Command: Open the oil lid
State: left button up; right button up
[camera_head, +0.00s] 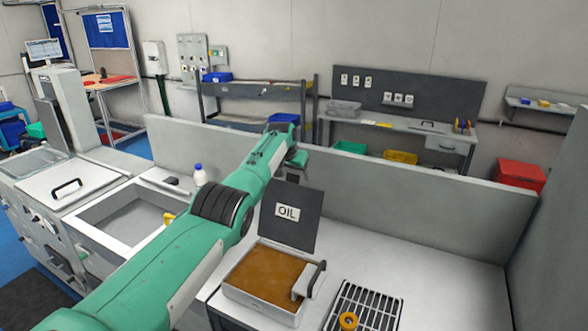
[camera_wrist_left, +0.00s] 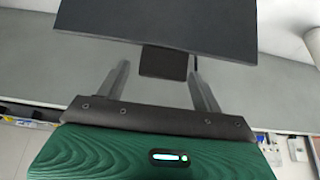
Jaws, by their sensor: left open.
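The oil lid (camera_head: 290,214) is a dark square panel with a white "OIL" label. It stands raised and tilted back at the rear of the oil vat (camera_head: 260,310), whose brown oil (camera_head: 265,274) is exposed. My left gripper (camera_head: 295,159) is just behind and above the lid's top edge; its fingers are small and partly hidden in the head view. In the left wrist view my left gripper (camera_wrist_left: 160,85) is open, its two fingers apart. A dark panel (camera_wrist_left: 155,22), apparently the lid, lies beyond them, with a dark block between the fingers. I cannot tell whether they touch.
A dark handle with a grey block (camera_head: 305,284) is at the vat's right side. A sink (camera_head: 130,222) and a white bottle (camera_head: 199,175) are left. The counter (camera_head: 440,270) at right is clear.

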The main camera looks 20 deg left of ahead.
pick_arm(q)
jog(key=shift+s+r, duration=0.35)
jog(key=shift+r, duration=0.15)
jog(key=shift+s+a+r, duration=0.1)
jog(key=shift+s+r, duration=0.1)
jog(key=shift+r, duration=0.2)
jog(key=b+v, duration=0.4)
jog(key=v, duration=0.7)
jog(key=shift+r+b, duration=0.2)
jog(key=shift+b, duration=0.15)
pick_arm(e)
jog(key=f, duration=0.4)
jog(key=shift+s+f, duration=0.3)
jog(key=shift+f, duration=0.05)
pick_arm(q)
jog(key=shift+w, duration=0.1)
